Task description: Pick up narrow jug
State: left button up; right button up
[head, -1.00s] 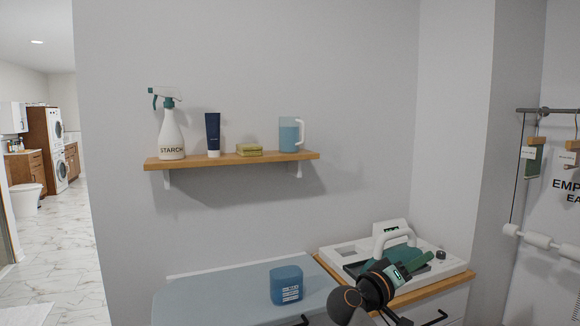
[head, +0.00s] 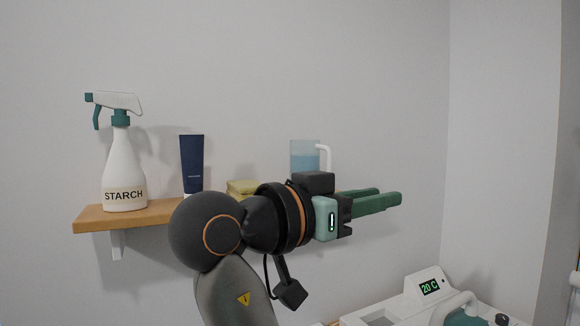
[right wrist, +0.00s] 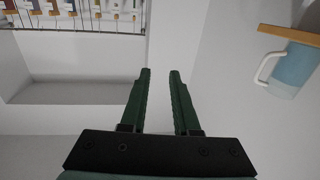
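The narrow jug (head: 304,156) is a translucent blue jug with a white handle on its right side. It stands on the wooden shelf (head: 90,218), its lower part hidden behind my right gripper. In the right wrist view the jug (right wrist: 296,68) appears upside down at the right edge, handle toward the fingers. My right gripper (head: 390,197) points right, in front of the shelf and to the right of the jug. In the right wrist view its green fingers (right wrist: 160,74) are apart with nothing between them. My left gripper is not in view.
A starch spray bottle (head: 124,175), a dark blue tube (head: 192,165) and yellow-green folded cloths or sponges (head: 240,186) share the shelf left of the jug. A white appliance with a 20 C display (head: 429,287) sits lower right. The wall right of the jug is bare.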

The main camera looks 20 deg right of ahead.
aim_at(304, 155)
jog(key=i, duration=0.85)
